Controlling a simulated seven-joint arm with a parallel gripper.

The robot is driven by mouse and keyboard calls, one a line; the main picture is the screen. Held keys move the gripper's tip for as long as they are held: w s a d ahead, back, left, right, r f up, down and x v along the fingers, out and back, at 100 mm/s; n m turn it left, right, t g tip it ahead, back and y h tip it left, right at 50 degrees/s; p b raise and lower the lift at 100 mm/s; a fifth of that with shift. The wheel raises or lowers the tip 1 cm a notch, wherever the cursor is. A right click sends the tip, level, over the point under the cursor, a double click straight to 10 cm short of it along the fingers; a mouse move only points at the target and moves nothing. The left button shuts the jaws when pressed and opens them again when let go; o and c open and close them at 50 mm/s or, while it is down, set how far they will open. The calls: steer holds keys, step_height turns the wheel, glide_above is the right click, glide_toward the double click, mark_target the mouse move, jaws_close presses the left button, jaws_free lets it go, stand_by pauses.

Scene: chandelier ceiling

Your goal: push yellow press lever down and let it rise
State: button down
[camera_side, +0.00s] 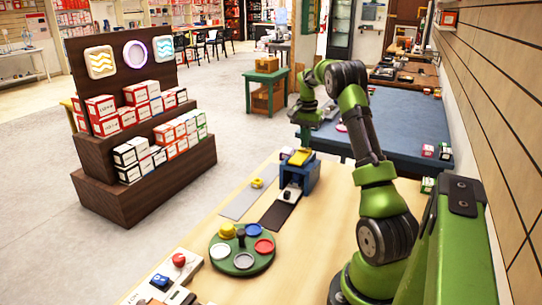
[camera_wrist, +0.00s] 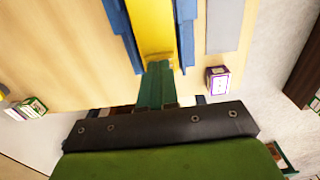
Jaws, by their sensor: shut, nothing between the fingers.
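The yellow press lever (camera_side: 299,157) sits on top of a blue press frame (camera_side: 312,176) on the wooden table. In the wrist view the yellow lever (camera_wrist: 153,25) runs between two blue side walls (camera_wrist: 118,22). My gripper (camera_side: 305,118) is above the press in the side view. Its green fingers (camera_wrist: 158,66) are shut with nothing between them, and their tips overlap the near end of the lever in the wrist view. I cannot tell whether they touch it. A white and black piece (camera_side: 291,191) lies at the front of the press.
A dark strip (camera_side: 276,216) and a grey strip (camera_side: 240,203) run from the press area. A yellow piece (camera_side: 257,183) is on the grey one. A green round tray (camera_side: 217,260) with coloured discs and a panel with a red button (camera_side: 179,260) stand nearer. A blue table (camera_side: 405,130) is behind.

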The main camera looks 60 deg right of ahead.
steer(key=shift+f, duration=0.45)
steer(key=shift+a+f, duration=0.15)
steer(key=shift+f, duration=1.1)
steer(key=shift+d+r, duration=0.15)
steer(key=shift+r, duration=2.05)
steer(key=shift+d+r, duration=0.15)
steer(key=shift+r, duration=2)
steer(key=shift+d, duration=0.1)
